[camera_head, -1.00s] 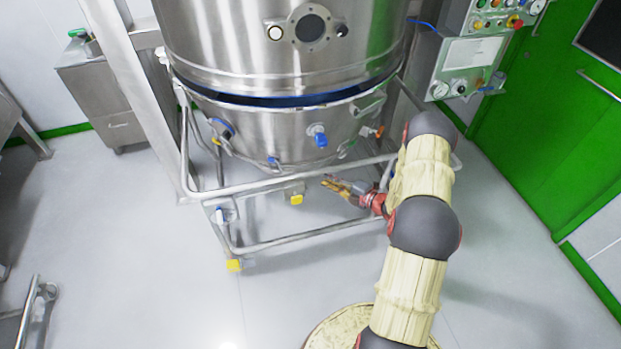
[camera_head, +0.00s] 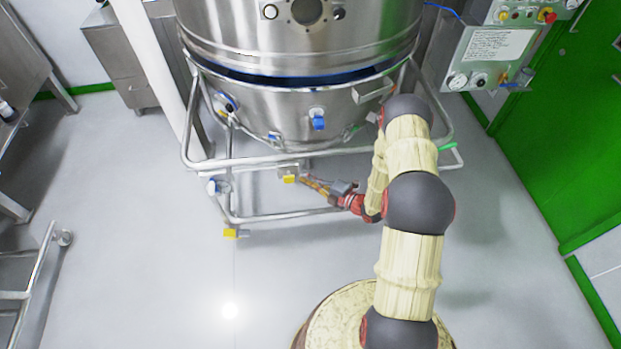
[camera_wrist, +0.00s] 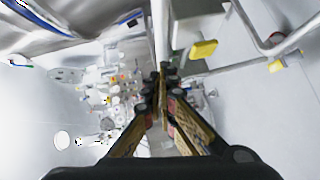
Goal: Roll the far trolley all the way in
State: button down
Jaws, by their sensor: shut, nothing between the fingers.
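The trolley is a tubular steel frame (camera_head: 285,216) on castors with yellow pedals (camera_head: 231,234), carrying a steel bowl (camera_head: 285,115) under the large steel vessel (camera_head: 300,45). A dark gap with a blue rim shows between bowl and vessel. My gripper (camera_head: 306,181) is shut and empty, low at the front of the frame, near a yellow pedal (camera_head: 289,179). In the wrist view my gripper's fingers (camera_wrist: 162,78) come together beside a vertical-looking steel tube (camera_wrist: 160,35), with a yellow pedal (camera_wrist: 204,50) to the right. I cannot tell whether they touch the tube.
A control panel (camera_head: 480,50) stands right of the vessel, with a green door (camera_head: 560,130) beyond. A steel cabinet (camera_head: 120,55) is at the back left. Another tubular frame (camera_head: 35,285) stands at the lower left. The floor (camera_head: 150,250) between is clear.

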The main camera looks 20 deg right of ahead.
jog(key=x, duration=0.2)
jog(key=d+b+x, duration=0.1)
jog(key=x, duration=0.2)
jog(key=w+b+x, duration=0.1)
jog(key=x, duration=0.2)
jog(key=shift+w+d+f, duration=0.15)
jog(key=shift+d+f, duration=0.1)
jog(key=shift+f, duration=0.05)
jog(key=shift+w+d+b, duration=0.15)
jog(key=shift+w+b, duration=0.2)
jog(key=shift+w, duration=0.35)
